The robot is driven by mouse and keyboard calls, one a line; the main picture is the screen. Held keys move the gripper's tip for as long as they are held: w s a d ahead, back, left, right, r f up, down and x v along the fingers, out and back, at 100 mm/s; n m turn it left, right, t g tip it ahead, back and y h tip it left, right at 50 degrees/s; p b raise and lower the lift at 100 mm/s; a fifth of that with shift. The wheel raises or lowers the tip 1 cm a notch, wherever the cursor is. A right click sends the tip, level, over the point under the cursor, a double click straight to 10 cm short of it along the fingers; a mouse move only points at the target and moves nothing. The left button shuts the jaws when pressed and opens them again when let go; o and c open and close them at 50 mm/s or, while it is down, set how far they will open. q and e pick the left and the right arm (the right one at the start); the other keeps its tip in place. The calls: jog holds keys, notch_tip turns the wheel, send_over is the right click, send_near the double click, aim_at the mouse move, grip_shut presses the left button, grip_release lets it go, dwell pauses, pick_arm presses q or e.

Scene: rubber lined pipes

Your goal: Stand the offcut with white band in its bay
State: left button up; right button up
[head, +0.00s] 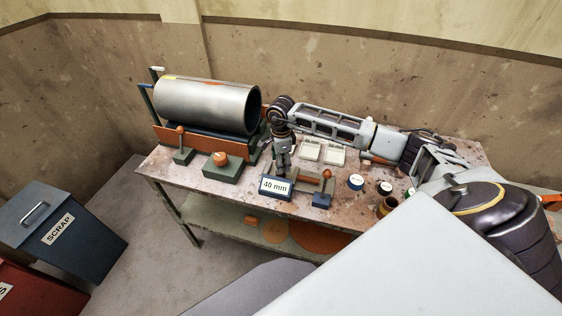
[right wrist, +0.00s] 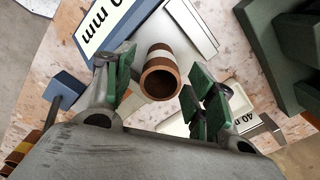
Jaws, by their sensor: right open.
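The offcut with white band (right wrist: 161,72) is a short brown tube with a pale band around it. In the right wrist view its open end faces the camera, and it lies between the finger pads with gaps at both sides. My right gripper (right wrist: 157,92) is open around it and empty. One tray labelled 40 also shows in the wrist view (right wrist: 222,117). My left gripper is not in view.
A large metal pipe (head: 205,105) rests on an orange cradle at the back left. Green blocks (head: 222,172) stand before it. A scrap bin (head: 70,236) stands on the floor.

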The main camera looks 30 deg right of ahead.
jog(key=shift+r, duration=0.15)
notch_tip(320, 180, up, 12)
dwell(1.0)
dwell(0.4)
